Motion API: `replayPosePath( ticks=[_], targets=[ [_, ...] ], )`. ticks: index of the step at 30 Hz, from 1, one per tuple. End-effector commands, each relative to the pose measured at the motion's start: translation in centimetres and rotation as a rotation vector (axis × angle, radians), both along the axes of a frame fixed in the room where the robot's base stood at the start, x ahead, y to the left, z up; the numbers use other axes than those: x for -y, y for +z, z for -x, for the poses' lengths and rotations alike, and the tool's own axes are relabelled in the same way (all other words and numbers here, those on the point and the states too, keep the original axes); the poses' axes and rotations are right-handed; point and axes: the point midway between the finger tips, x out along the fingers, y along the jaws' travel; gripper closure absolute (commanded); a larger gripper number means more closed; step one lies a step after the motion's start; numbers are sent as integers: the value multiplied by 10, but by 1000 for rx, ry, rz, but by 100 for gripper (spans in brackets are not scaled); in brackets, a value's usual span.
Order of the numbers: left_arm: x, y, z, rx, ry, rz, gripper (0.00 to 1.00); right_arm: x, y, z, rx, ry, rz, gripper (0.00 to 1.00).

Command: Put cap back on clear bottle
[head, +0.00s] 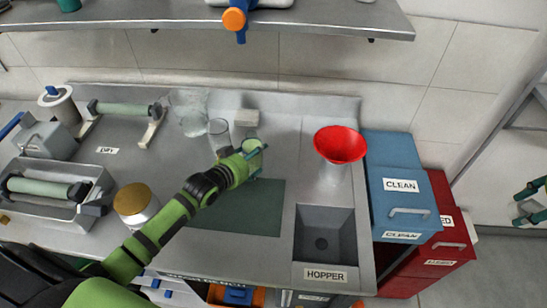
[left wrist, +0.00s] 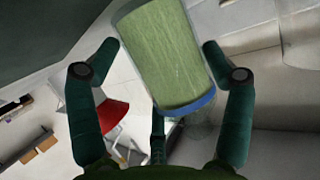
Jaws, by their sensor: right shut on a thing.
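A clear bottle (head: 251,145) with pale green contents stands on the steel counter, partly hidden by my left gripper (head: 254,154). In the left wrist view the bottle (left wrist: 166,55) is large, with a blue band at its lower end. The left fingers (left wrist: 160,58) are open on either side of it, with small gaps. My right gripper (head: 530,203) is at the far right edge, away from the counter. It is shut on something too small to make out. I cannot identify the bottle's cap.
A red funnel (head: 341,143) sits right of the bottle, behind the sink (head: 323,240). Glass vessels (head: 219,132) stand close left of the bottle. A green mat (head: 240,212) lies in front. Blue bins (head: 398,185) and red bins (head: 448,235) stand right. A shelf (head: 320,22) hangs above.

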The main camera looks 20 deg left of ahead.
Motion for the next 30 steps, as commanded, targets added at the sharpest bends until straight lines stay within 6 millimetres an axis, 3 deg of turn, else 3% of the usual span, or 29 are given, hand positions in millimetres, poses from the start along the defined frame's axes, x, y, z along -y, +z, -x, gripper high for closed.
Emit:
replayPosePath(
  ticks=[1,2,3,14,24,30],
  targets=[
    [0,-1,0,-2,0,0,60,0,0,0,0,0,0,75],
    [0,-1,0,-2,0,0,72,0,0,0,0,0,0,75],
    [0,-1,0,-2,0,0,75,0,0,0,0,0,0,75],
    [0,11,-1,6,-2,0,75,0,-1,0,0,0,0,75],
    [0,74,-1,9,-1,-1,75,0,-7,0,0,0,0,75],
    [0,98,-1,7,-1,0,75,0,-9,0,0,0,0,75]
  ],
)
